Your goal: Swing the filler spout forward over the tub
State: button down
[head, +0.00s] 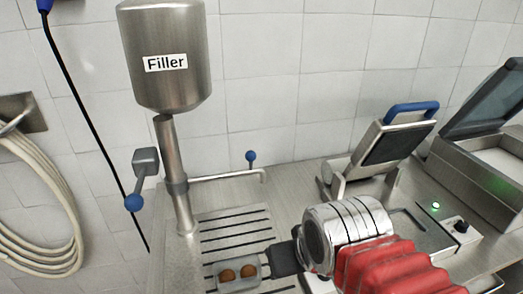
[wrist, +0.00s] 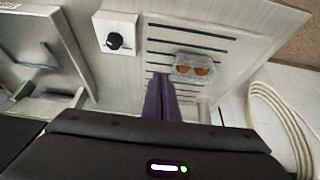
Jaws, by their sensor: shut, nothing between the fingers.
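The steel filler (head: 165,40) stands at the left on a vertical post. Its thin spout (head: 225,176) points right along the wall, with its bent-down tip above the counter and away from the tub. A small blue-knobbed handle (head: 251,158) stands up from the spout. The clear tub (head: 239,285), holding two brown round pieces, sits on the slotted drain grate in front of the filler; it also shows in the wrist view (wrist: 195,75). My gripper (head: 272,262) is low in the head view, just right of the tub. Its purple fingers (wrist: 162,95) are together and empty in the wrist view.
A blue-balled lever (head: 134,201) sticks out left of the filler post. A press with a blue handle (head: 410,110) and a lidded machine (head: 490,130) stand at the right. A knob box (head: 461,228) is near them. A coiled hose (head: 40,225) hangs left.

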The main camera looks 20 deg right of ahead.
jog(key=w+a+r+m+g+y, duration=0.2)
jog(key=w+a+g+y, duration=0.15)
jog(key=w+y, duration=0.9)
jog(key=w+d+r+m+t+y, duration=0.2)
jog(key=w+d+t, duration=0.5)
jog(key=w+d, duration=0.7)
jog(key=shift+w+d+r+y, duration=0.2)
jog(key=shift+w+r+y, duration=0.2)
jog(key=shift+r+y, duration=0.35)
jog(key=shift+f, duration=0.15)
jog(key=x, duration=1)
